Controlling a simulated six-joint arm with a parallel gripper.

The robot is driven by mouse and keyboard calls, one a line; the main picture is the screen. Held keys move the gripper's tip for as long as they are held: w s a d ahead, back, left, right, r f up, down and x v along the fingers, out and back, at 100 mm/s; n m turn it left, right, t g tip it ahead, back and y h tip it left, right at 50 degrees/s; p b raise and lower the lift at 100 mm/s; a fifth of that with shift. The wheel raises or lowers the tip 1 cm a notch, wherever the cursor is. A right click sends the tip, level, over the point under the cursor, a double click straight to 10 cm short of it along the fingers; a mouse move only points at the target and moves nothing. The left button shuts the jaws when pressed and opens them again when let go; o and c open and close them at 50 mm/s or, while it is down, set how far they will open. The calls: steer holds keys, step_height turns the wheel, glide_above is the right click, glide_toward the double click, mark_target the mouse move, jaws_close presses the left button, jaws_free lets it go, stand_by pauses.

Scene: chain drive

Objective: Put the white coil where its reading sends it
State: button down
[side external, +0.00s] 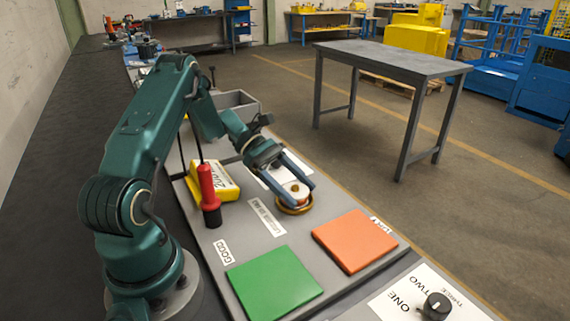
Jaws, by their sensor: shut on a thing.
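The white coil (296,187) is between the two blue fingers of my gripper (294,194), which is shut on it. A brass-coloured ring (294,209) shows right under the coil; I cannot tell whether the coil touches it. A yellow meter (228,189) lies left of my gripper, its reading too small and angled to make out. A red and black probe (207,190) stands upright in front of the meter. A green pad (274,284) beside a label that looks like GOOD and an orange-red pad (355,241) with its own label lie nearer the camera, both bare.
A printed card (266,217) lies between my gripper and the green pad. A black knob (436,306) on a panel marked ONE, TWO, THREE is at the lower right. A grey bin (237,104) stands behind my gripper. A grey table (390,60) stands apart on the floor.

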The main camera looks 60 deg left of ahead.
steer(key=shift+f, duration=0.15)
jaws_free()
